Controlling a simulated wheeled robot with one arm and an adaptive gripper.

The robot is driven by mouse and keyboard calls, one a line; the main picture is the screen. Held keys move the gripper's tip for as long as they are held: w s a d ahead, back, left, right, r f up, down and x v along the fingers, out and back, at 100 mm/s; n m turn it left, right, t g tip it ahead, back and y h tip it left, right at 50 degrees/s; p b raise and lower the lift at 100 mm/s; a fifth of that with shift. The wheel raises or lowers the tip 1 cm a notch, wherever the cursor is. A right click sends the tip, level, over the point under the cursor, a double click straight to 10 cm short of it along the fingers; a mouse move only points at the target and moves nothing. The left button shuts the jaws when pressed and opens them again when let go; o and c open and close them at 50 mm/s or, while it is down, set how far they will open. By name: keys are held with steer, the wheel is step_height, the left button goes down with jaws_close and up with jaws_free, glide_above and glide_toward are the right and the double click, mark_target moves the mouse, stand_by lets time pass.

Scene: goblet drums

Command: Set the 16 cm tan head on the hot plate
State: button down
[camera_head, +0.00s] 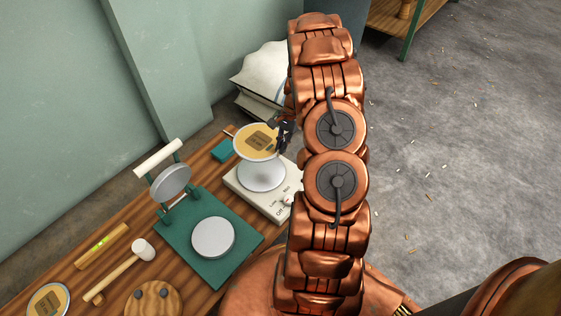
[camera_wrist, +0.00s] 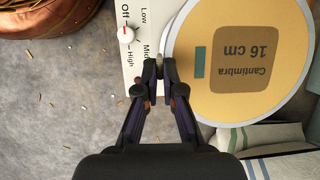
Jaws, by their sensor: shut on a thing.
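The tan head (camera_head: 250,133), a round disc with a pale rim and a brown label, is in the air over the hot plate (camera_head: 246,187). In the wrist view its label reads "Cantimbra 16 cm" on the tan head (camera_wrist: 205,97). My gripper (camera_wrist: 160,70) is shut on the near rim of the head. In the head view my gripper (camera_head: 281,138) is partly hidden by my arm. The hot plate has a white body, a round pale top and a knob. In the wrist view the head covers most of the hot plate (camera_wrist: 133,75).
A green press (camera_head: 180,240) with round pale plates stands left of the hot plate. A mallet (camera_head: 142,250), a level (camera_head: 103,244), a round wooden piece (camera_head: 153,300) and another tan head (camera_head: 48,300) lie farther left. Pale sacks (camera_head: 262,75) sit behind the table.

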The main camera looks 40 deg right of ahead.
step_height(320, 180, down, 8)
steer(key=b, duration=0.7)
steer(key=b, duration=0.3)
glide_above(279, 184)
steer(key=d, duration=0.2)
steer(key=shift+w+a+f, duration=0.1)
steer(key=shift+a+f, duration=0.05)
steer(key=shift+f, duration=1.2)
steer(key=shift+a+f, duration=0.1)
steer(key=shift+f, duration=1.25)
steer(key=shift+f+p, duration=0.55)
steer(key=shift+f, duration=1.25)
steer(key=shift+p, duration=0.4)
steer(key=shift+f+p, duration=0.25)
steer(key=shift+p, duration=0.1)
